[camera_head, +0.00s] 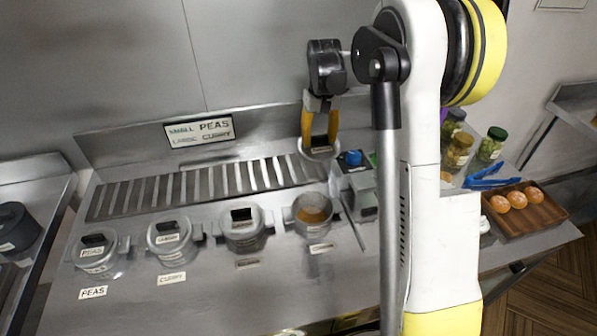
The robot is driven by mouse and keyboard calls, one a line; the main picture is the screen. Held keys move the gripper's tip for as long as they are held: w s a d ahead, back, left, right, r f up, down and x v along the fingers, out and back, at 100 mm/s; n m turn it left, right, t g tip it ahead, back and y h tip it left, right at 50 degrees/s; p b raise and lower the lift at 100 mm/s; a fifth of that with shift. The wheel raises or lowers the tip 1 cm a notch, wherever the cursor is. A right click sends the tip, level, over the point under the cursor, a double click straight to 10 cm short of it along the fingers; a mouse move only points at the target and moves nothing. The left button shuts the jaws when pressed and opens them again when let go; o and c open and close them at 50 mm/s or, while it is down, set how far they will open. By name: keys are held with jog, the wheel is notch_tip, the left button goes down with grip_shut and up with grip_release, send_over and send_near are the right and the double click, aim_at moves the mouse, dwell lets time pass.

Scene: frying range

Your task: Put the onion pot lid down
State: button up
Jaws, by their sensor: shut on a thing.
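My gripper (318,138) points down with its yellow fingers shut on a metal lid (318,155). The lid is held level or nearly so, above the back of the counter, behind the open pot; its handle is mostly hidden between the fingers. The open pot (297,218) is the rightmost of the row and shows brown-orange contents. A small label (321,248) lies in front of it, too small to read surely. Whether the lid touches the slatted strip below cannot be told.
Three lidded pots (95,253), (170,237), (243,228) stand left of the open one. A slatted strip (160,192) runs behind them. A sign (199,131) stands at the back. Jars (459,150), blue tongs (490,178) and a brown tray (545,212) with round items are at right.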

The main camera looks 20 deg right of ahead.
jog(key=b, duration=0.1)
send_over(296, 165)
notch_tip(296, 165, down, 4)
notch_tip(296, 165, down, 10)
jog(key=b, duration=0.3)
jog(key=shift+a, duration=0.1)
jog(key=shift+s, duration=0.1)
jog(key=shift+f, duration=0.25)
jog(key=o, duration=1.2)
jog(key=shift+r, duration=0.1)
